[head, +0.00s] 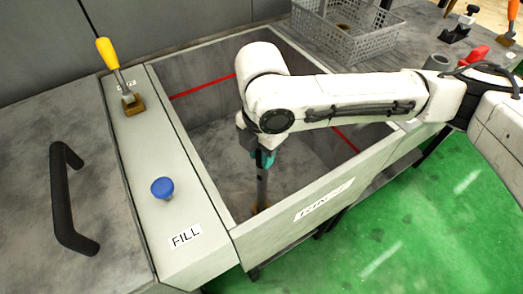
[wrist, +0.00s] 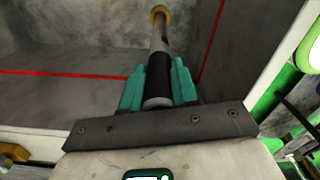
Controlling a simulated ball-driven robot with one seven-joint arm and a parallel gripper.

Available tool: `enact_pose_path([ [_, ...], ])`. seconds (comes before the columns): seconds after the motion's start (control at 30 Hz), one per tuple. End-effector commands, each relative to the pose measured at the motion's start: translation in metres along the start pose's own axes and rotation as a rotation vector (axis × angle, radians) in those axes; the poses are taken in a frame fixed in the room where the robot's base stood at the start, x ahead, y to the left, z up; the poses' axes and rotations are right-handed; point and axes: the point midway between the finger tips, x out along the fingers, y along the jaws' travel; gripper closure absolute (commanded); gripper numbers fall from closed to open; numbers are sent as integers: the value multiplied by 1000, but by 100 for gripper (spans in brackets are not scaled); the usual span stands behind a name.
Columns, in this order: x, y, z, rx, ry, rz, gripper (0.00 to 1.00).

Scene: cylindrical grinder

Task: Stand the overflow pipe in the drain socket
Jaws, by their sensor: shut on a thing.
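The grey overflow pipe (head: 262,186) hangs roughly upright inside the tank, below my gripper (head: 263,158). In the wrist view the pipe (wrist: 160,50) runs away from between the teal fingers of my gripper (wrist: 158,88), which are shut on its near end. A brass-coloured ring (wrist: 159,14) shows at the pipe's far end, and it also shows low in the tank in the head view (head: 259,207). I cannot tell whether this ring is the drain socket or part of the pipe, nor whether the pipe is seated. The tank's front wall partly hides that spot.
The open tank (head: 290,212) has high walls and a red line inside. A blue FILL knob (head: 162,188) and a yellow-handled lever (head: 113,65) stand on its left ledge. A grey basket (head: 343,35) sits behind. Green floor lies at the front right.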

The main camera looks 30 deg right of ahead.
Motion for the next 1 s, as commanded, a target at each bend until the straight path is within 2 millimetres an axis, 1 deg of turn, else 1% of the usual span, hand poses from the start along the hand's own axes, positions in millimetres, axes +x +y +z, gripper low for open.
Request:
enact_pose_path([
  [1.0, 14, 0, 0, 0, 0, 0, 100],
])
